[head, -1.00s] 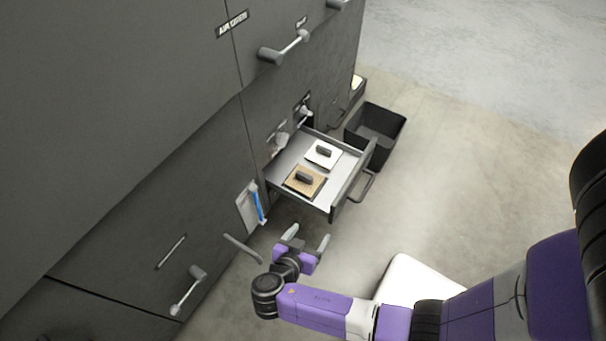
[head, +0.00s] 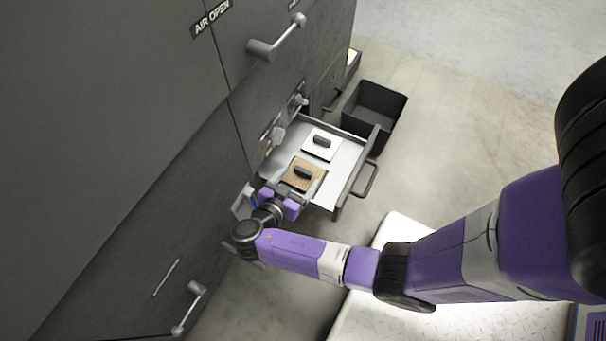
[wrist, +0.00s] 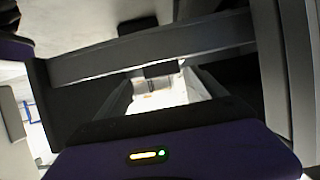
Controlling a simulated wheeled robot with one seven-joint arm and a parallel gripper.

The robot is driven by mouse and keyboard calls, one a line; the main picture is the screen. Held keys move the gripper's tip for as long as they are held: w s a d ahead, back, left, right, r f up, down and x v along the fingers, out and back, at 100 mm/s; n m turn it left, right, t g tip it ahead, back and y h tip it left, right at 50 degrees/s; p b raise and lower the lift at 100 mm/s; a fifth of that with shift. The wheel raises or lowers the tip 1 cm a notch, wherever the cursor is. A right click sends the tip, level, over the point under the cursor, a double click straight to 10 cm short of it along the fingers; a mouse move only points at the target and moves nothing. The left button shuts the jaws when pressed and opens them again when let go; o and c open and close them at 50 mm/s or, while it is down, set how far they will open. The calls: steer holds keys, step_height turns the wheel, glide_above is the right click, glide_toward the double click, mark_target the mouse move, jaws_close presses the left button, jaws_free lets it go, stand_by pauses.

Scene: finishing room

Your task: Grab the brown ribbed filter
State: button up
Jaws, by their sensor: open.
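The brown ribbed filter (head: 300,163) lies flat in the open drawer (head: 345,168), in its near part, with a dark grip block on top. My gripper (head: 284,192) is open and empty at the drawer's near left side, just short of the filter. Its fingertips are small and partly hard to make out in the head view. In the wrist view, dark bars, which look like drawer parts, cross the picture, and a bright surface with a small brownish patch shows beyond them; I cannot tell clearly whether that is the filter.
A white filter (head: 321,145) with a similar dark block lies behind the brown one. The drawer's front handle (head: 368,180) juts out to the right. A black bin (head: 375,105) stands beyond the drawer. The dark cabinet face (head: 130,130) with levers fills the left. Floor at the right is clear.

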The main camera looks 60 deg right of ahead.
mark_target(302, 172)
steer(key=shift+w+b+x, duration=0.1)
steer(key=shift+b+x, duration=0.2)
steer(key=shift+x, duration=0.7)
steer(key=shift+w+b+x, duration=0.15)
steer(key=shift+b+x, duration=0.1)
steer(key=shift+x, duration=0.75)
steer(key=shift+a, duration=0.1)
steer(key=c, duration=1.5)
steer(key=shift+r, duration=0.1)
